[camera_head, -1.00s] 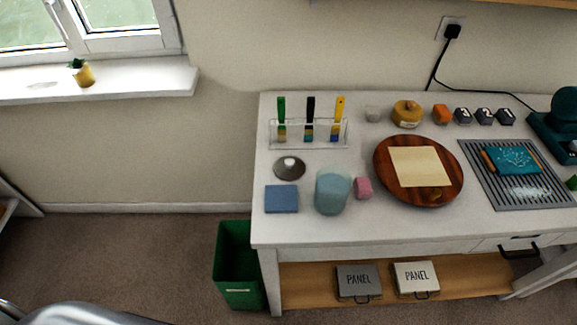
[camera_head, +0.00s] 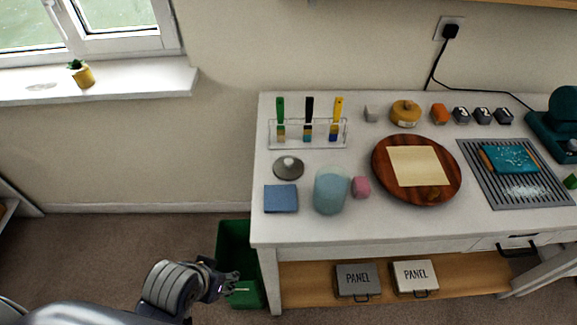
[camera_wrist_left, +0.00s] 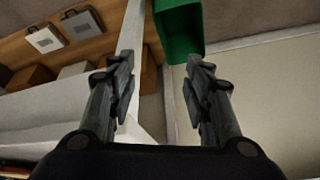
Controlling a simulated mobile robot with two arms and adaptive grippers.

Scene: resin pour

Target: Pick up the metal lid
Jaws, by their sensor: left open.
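The metal lid (camera_head: 288,168) is a grey disc with a pale knob. It lies on the left part of the white table, behind a blue square (camera_head: 281,198) and in front of the brush rack. My left gripper (camera_head: 232,284) is low at the lower left, in front of the green bin and apart from the lid. In the left wrist view its two fingers (camera_wrist_left: 163,88) are spread with nothing between them. The lid does not show in that view. My right gripper is not in view.
A light blue cup (camera_head: 331,190) and a pink block (camera_head: 361,187) stand right of the blue square. The clear rack (camera_head: 308,144) holds three brushes behind the lid. The green bin (camera_head: 233,245) stands beside the table's left leg. A round wooden board (camera_head: 445,197) lies further right.

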